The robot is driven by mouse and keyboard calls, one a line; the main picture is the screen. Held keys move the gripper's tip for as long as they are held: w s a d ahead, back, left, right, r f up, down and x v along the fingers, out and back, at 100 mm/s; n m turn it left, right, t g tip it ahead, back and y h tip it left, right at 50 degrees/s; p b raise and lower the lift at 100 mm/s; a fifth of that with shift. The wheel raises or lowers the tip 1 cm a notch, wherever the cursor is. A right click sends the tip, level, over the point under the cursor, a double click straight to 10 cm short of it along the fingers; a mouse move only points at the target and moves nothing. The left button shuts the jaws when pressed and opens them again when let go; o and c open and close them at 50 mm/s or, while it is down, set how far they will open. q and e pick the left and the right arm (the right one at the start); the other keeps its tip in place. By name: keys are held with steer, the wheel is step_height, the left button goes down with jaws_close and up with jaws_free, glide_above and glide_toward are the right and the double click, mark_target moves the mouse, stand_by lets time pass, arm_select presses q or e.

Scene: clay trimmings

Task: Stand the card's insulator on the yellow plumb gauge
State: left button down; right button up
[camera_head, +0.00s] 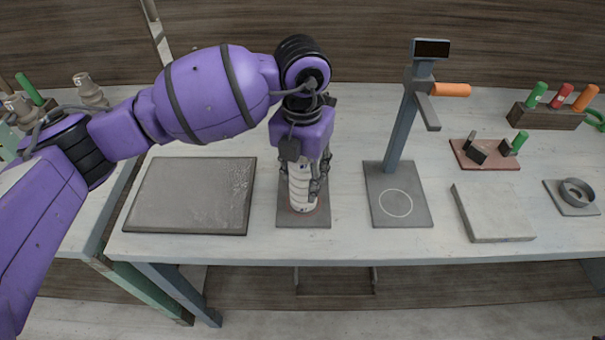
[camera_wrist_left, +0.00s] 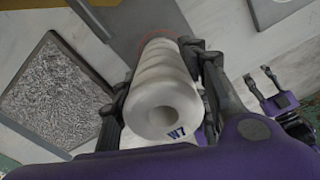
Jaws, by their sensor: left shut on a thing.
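A white ribbed insulator (camera_head: 302,187), marked W7, is upright in my left gripper (camera_head: 304,186). The gripper's fingers (camera_wrist_left: 162,82) are shut on its sides; the insulator (camera_wrist_left: 163,98) also shows end-on in the left wrist view. Its foot is over a grey base plate (camera_head: 291,221) with a red ring; I cannot tell whether it touches. My left arm hides what is behind this plate in the head view. A yellow patch (camera_wrist_left: 52,3) shows at the left wrist view's top edge. My right gripper (camera_wrist_left: 260,77) is at that view's right, fingers apart and empty. No card is visible.
A post gauge with an orange handle (camera_head: 452,90) stands right of the plate. A textured slab (camera_head: 190,229) lies left. A pale slab (camera_head: 492,212), a red-brown plate (camera_head: 487,163) and a ring (camera_head: 577,190) are right. More insulators (camera_head: 88,90) stand far left.

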arm_select(q)
steer(key=shift+f, duration=0.15)
steer(key=shift+f, duration=0.1)
steer(key=c, duration=1)
jaws_free()
steer(key=shift+r, duration=6.1)
